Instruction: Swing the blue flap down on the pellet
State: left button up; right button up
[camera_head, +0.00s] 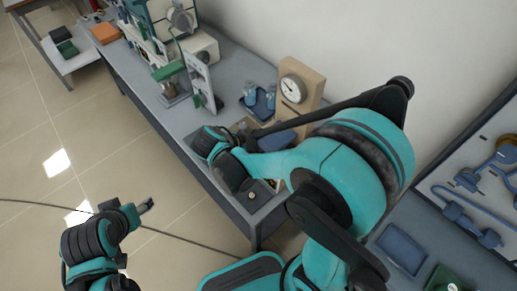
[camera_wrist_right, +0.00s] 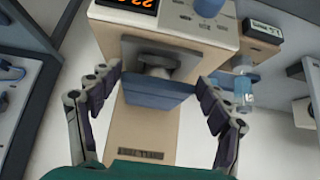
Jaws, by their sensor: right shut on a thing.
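In the right wrist view a beige device (camera_wrist_right: 147,130) has a blue flap (camera_wrist_right: 158,91) across an opening in its front. A dark grey rounded part (camera_wrist_right: 158,62) shows in the opening behind the flap. My right gripper (camera_wrist_right: 160,84) has one finger at each side end of the flap and is shut on it. In the head view my right arm hides this gripper and the flap. I cannot make out the pellet in either view. My left gripper (camera_head: 146,206) hangs over the floor, away from the bench; its jaw state is unclear.
The device has a red digit display (camera_wrist_right: 130,5) and a blue knob (camera_wrist_right: 208,7) above. A blue-capped bottle (camera_wrist_right: 243,86) stands at its right. On the bench (camera_head: 150,93) are a gauge box (camera_head: 303,90) and a blue tray (camera_head: 262,106).

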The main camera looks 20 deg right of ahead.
jog(key=shift+s+a+f, duration=0.1)
jog(key=shift+a+f, duration=0.05)
jog(key=shift+f, duration=0.1)
jog(key=o, duration=1.7)
jog(key=shift+r, duration=0.1)
jog(key=v, duration=1.2)
jog(key=s+d+n+t+y, duration=0.4)
jog(key=s+d+n+y, duration=0.1)
jog(key=n, duration=0.9)
jog(key=s+f+y, duration=0.1)
jog(key=y, duration=0.1)
jog(key=shift+d+t+y, duration=0.15)
jog(key=shift+t+y, duration=0.15)
